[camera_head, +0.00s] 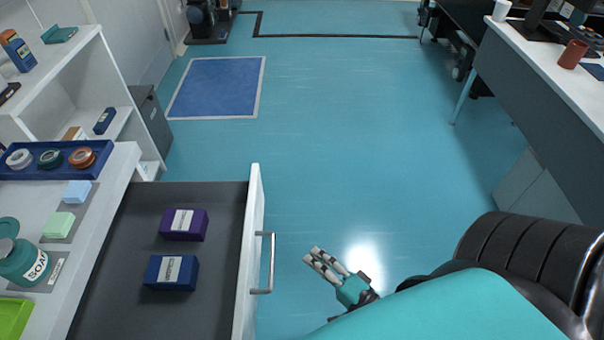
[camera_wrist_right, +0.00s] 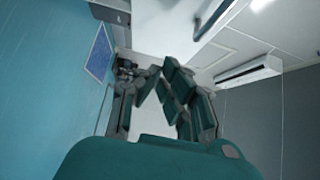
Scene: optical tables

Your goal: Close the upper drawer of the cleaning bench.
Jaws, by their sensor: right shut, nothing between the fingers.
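The upper drawer (camera_head: 125,222) of the cleaning bench (camera_head: 107,184) is pulled out to the right in the head view. Its white front (camera_head: 250,240) carries a metal bar handle (camera_head: 270,262). Inside lie a purple box (camera_head: 184,225) and a blue box (camera_head: 171,273). My right gripper (camera_head: 314,254) is shut and empty, to the right of the handle and apart from it. Its fingers (camera_wrist_right: 162,72) also show in the right wrist view, with their tips together. My left gripper is not in view.
On the bench top are a blue tray (camera_head: 100,152) with several round items, sponges (camera_head: 58,225), a soap jar (camera_head: 28,262) and a green tray (camera_head: 12,318). A white shelf (camera_head: 95,45) stands behind. A desk (camera_head: 540,62) is at the right. The floor (camera_head: 350,130) between is clear.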

